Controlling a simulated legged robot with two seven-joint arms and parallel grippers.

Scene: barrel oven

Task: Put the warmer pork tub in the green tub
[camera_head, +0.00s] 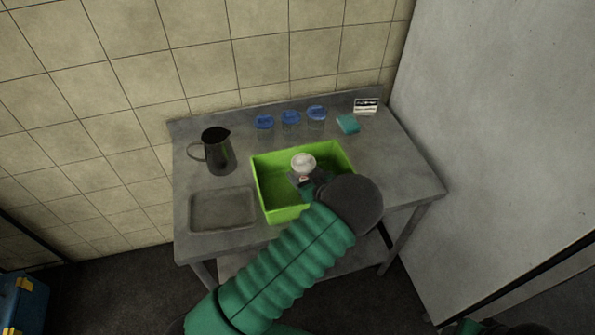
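A bright green rectangular tub (262,188) stands on the metal table. A small clear tub with a white lid (303,161) shows within the green tub's outline, right of its middle. I cannot tell whether it rests on the green tub's floor or is held above it. My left gripper (306,184) is at the near side of the white-lidded tub, over the green tub. My wrist and arm hide much of the gripper and the green tub's near right part, so its grip is unclear. My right gripper is out of view.
Several clear tubs, blue-lidded (290,118), stand along the table's back. A dark jug (217,152) and a grey tray (223,209) are at left. The table's right side (395,170) is clear.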

